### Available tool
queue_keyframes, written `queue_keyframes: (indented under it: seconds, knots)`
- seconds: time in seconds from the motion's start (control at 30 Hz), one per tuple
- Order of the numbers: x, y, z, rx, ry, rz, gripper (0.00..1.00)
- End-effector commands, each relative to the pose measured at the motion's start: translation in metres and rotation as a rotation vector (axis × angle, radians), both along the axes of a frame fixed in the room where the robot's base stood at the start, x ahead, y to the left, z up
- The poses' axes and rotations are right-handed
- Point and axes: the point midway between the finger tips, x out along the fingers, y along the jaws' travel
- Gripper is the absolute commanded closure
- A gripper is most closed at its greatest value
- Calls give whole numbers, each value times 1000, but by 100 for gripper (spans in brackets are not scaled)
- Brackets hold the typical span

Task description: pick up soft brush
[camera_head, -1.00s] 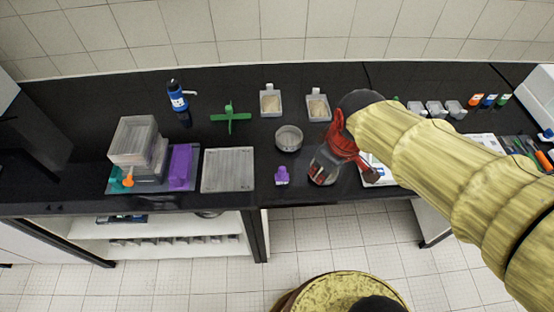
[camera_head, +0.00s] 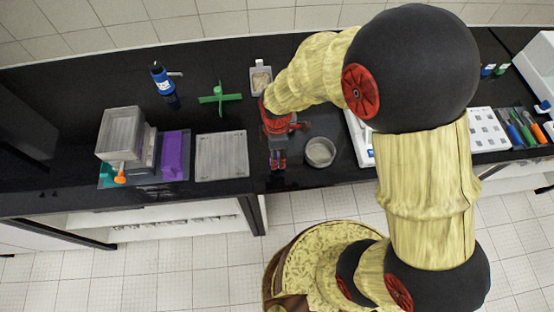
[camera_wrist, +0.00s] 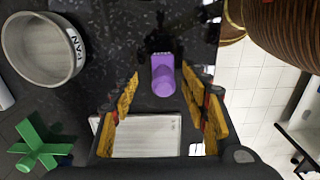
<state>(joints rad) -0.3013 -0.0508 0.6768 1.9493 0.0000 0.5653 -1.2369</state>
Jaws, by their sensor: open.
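A purple, short and rounded object, which I take as the soft brush (camera_wrist: 163,75), stands on the black bench in the wrist view. It lies between the lines of my two fingers, near their tips, with clear space on each side. My gripper (camera_wrist: 166,88) is open and empty, above it. In the head view my gripper (camera_head: 278,161) points down at the bench front, right of the grey mesh plate, and mostly hides the brush.
A round metal pan (camera_head: 320,152) stands just right of my gripper. The mesh plate (camera_head: 222,156) lies to the left, a green cross-shaped piece (camera_head: 220,98) and a tray (camera_head: 261,78) behind. Clear boxes (camera_head: 120,135) and a purple block (camera_head: 174,155) stand farther left.

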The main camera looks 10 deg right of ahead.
Motion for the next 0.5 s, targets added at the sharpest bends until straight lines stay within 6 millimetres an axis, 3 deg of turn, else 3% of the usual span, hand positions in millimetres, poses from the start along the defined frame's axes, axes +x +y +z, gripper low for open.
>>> queue_keyframes:
  seconds: [0.2,0.5]
  knots:
    - [-4,-1,-31,-1,3,-1,55]
    - [-4,-1,-35,0,1,-1,55]
